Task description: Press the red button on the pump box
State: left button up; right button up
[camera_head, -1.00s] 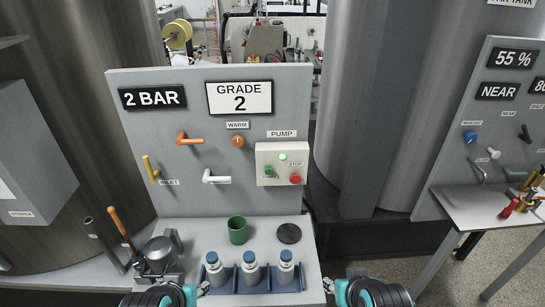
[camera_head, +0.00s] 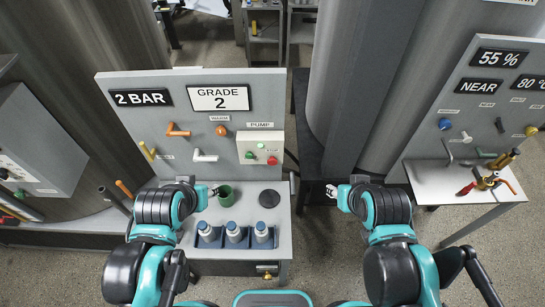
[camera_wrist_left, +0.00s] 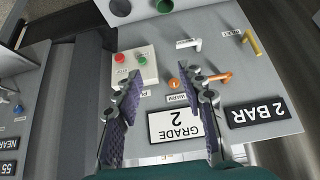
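The pale pump box (camera_head: 246,146) is mounted on the grey panel under the PUMP label. Its red button (camera_head: 272,160) is at the lower right, with a green button (camera_head: 249,155) to its left. In the left wrist view the scene is upside down, with the pump box (camera_wrist_left: 148,72), red button (camera_wrist_left: 119,57) and green button (camera_wrist_left: 142,60) beside the left-hand finger. My left gripper (camera_head: 213,191) is in front of the panel's lower part, apart from the box. Its two fingers (camera_wrist_left: 165,85) are spread and empty. My right gripper (camera_head: 331,191) is to the right of the panel; its fingers are too small to read.
A green cup (camera_head: 226,196), a dark disc (camera_head: 269,198) and several blue-capped bottles (camera_head: 233,233) in a blue rack stand on the shelf below. Orange (camera_head: 178,131) and white (camera_head: 205,156) handles stick out of the panel. A side table (camera_head: 440,185) with tools is at right.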

pick_arm(q)
jog(key=shift+s, duration=0.15)
jog(key=c, duration=0.7)
jog(key=shift+w+a, duration=0.1)
jog(key=shift+w, duration=0.1)
grip_shut()
jog(key=shift+f, duration=0.1)
